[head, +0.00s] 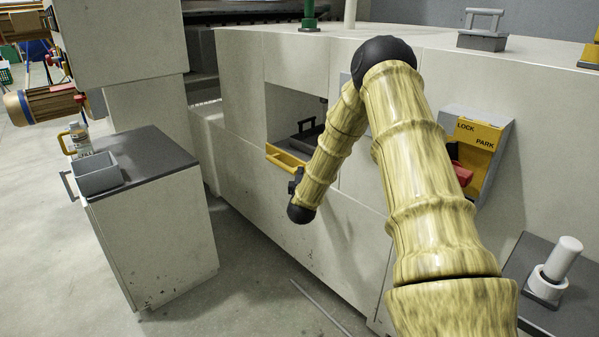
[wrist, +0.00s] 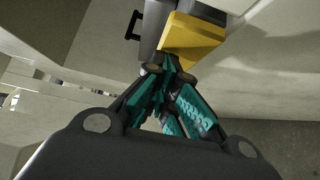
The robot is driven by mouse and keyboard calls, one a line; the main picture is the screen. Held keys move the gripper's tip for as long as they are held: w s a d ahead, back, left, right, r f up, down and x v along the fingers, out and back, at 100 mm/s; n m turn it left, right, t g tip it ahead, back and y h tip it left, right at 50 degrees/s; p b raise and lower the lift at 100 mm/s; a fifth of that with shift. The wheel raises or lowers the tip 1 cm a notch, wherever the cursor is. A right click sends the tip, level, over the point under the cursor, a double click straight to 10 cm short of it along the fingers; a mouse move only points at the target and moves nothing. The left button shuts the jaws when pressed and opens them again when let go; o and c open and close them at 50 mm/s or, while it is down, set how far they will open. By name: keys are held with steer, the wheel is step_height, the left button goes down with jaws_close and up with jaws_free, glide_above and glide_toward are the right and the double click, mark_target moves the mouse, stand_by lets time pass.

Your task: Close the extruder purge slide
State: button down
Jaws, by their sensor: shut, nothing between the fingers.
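The purge slide has a yellow front (head: 287,158), at the lower edge of a square recess in the pale machine's side. It appears to stand out from the recess, with a dark interior behind it. In the wrist view the yellow front (wrist: 195,38) is just beyond my fingertips. My gripper (wrist: 168,73) has teal fingers, shut and empty, with the tips at the near edge of the yellow piece. I cannot tell whether they touch it. In the head view my arm hides part of the recess, and the fingers are hardly visible.
A grey-topped cabinet (head: 165,240) with a grey bin (head: 97,174) and a bottle stands at the left. A yellow LOCK/PARK panel (head: 474,150) with a red handle is right of my arm. Open floor (head: 245,285) lies between the cabinet and the machine.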

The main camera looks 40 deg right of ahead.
steer(key=shift+a, duration=0.1)
steer(key=w+a+p+v, duration=0.2)
steer(key=p+v, duration=0.1)
steer(key=v, duration=0.9)
steer(key=shift+s+a, duration=0.2)
steer(key=shift+s, duration=0.1)
